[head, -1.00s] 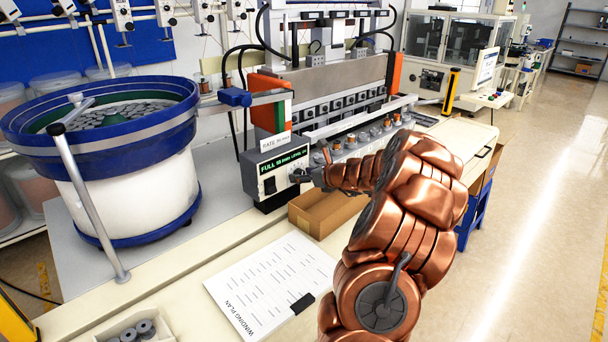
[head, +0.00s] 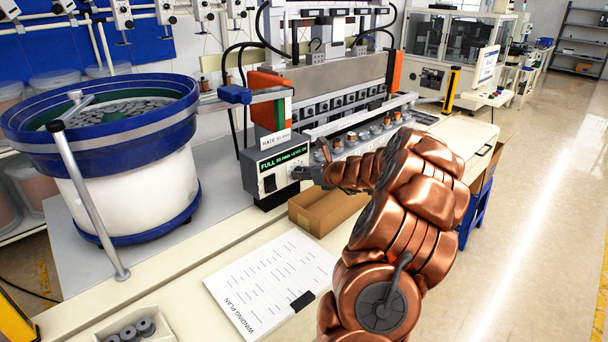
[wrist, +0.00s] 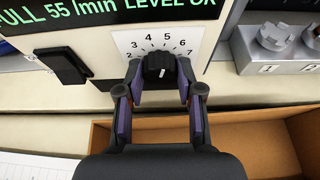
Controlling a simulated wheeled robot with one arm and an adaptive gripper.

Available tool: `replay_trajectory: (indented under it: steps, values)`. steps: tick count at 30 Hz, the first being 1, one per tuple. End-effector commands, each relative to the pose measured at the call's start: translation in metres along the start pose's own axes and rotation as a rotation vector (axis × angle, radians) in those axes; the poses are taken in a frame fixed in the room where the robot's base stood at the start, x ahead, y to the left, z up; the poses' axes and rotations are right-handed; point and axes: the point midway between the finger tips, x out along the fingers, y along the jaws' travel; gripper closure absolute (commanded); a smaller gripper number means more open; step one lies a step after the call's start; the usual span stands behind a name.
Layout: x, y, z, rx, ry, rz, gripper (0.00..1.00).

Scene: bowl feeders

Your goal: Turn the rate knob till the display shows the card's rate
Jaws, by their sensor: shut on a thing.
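The rate knob (wrist: 158,66) is black with a white mark and sits on a white dial plate numbered 2 to 7. My gripper (wrist: 159,78) is shut on it, one finger on each side; it also shows in the head view (head: 302,173). The green-lettered display (wrist: 110,10) above the knob reads "FULL 55 /min LEVEL OK"; it also shows in the head view (head: 284,160). The white rate card (head: 276,140) stands on top of the control box. Its word "RATE" shows, but its number is too small to read surely.
A black switch (wrist: 63,65) is left of the knob. An open cardboard box (head: 300,217) lies below my gripper. The blue-rimmed bowl feeder (head: 150,135) stands left. A winding plan sheet (head: 265,275) and a tray of grey parts (head: 158,318) lie in front.

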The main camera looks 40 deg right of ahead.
Motion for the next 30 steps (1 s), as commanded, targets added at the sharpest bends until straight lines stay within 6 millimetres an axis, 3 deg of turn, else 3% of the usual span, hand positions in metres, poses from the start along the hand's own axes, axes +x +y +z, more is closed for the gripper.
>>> replay_trajectory:
  steps: [12,24,25,30]
  values:
    - [0.0019,0.0018,-0.0033,-0.178,-0.001,-0.073,0.98]
    - [0.0008,0.0014,-0.0018,-0.198,0.001,-0.082,0.98]
    - [0.0008,0.0014,-0.0018,-0.198,0.001,-0.082,0.63]
    - [0.0006,0.0013,-0.0014,-0.198,0.001,-0.082,0.45]
